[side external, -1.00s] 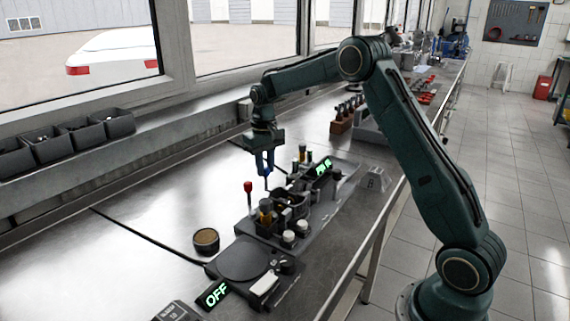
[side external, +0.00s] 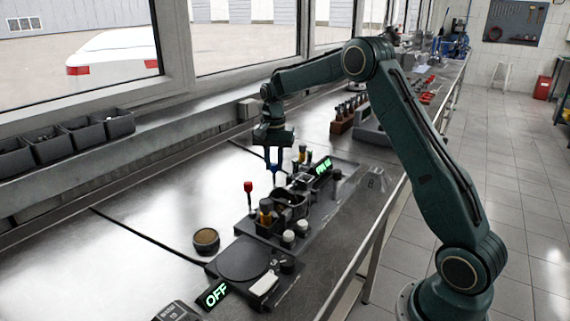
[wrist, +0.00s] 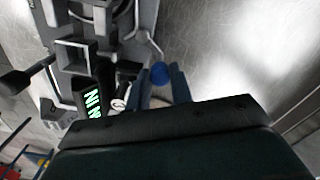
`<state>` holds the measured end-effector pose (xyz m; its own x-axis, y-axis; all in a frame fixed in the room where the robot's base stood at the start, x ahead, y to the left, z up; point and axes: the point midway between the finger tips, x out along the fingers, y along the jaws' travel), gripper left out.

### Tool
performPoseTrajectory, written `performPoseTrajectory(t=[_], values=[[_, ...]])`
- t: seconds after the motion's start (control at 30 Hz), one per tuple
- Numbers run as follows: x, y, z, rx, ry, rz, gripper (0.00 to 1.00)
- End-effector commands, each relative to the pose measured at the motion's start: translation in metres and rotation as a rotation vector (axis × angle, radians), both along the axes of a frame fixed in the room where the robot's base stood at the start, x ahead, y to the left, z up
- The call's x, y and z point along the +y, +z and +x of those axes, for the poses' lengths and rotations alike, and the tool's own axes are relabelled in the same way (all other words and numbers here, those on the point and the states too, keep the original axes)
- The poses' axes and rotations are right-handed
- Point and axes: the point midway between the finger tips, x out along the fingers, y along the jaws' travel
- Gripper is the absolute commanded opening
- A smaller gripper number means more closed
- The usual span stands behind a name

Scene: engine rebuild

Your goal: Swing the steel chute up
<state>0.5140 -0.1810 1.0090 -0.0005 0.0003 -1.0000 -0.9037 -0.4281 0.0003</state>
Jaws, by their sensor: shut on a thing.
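My gripper (side external: 273,161) points down over the far-left side of the dark fixture (side external: 340,187). In the wrist view its blue fingers (wrist: 164,88) are closed around a blue knob (wrist: 159,71). The knob sits at the end of a thin bent steel rod (wrist: 153,42), which runs up toward the fixture. In the side view the blue knob (side external: 273,169) shows low between the fingertips. The chute is hard to make out; a grey open channel (wrist: 73,54) on the fixture may be part of it.
A red-knobbed lever (side external: 248,188) stands left of a round cup (side external: 291,204) on the fixture. A green-lit display (side external: 320,170) is close right of my gripper. A round plate (side external: 243,259) and an OFF display (side external: 214,294) are in front. The bench at left is largely clear.

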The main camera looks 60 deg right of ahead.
Motion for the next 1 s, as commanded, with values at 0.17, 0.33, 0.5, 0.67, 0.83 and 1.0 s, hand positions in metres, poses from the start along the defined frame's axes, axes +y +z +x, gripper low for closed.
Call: performPoseTrajectory(t=[0.17,0.33,0.5,0.67,0.83,1.0], values=[[-0.0023,0.0006,-0.0008,-0.004,-0.052,-0.001,0.00],[-0.0028,0.0007,-0.0012,-0.003,-0.068,-0.002,0.00],[-0.0030,0.0007,-0.0014,-0.003,-0.069,-0.002,0.00],[-0.0031,0.0007,-0.0015,-0.002,-0.068,-0.001,0.30],[-0.0027,0.0005,-0.0016,-0.002,-0.067,-0.001,0.44],[-0.0024,0.0003,-0.0015,-0.001,-0.065,-0.001,0.44]])
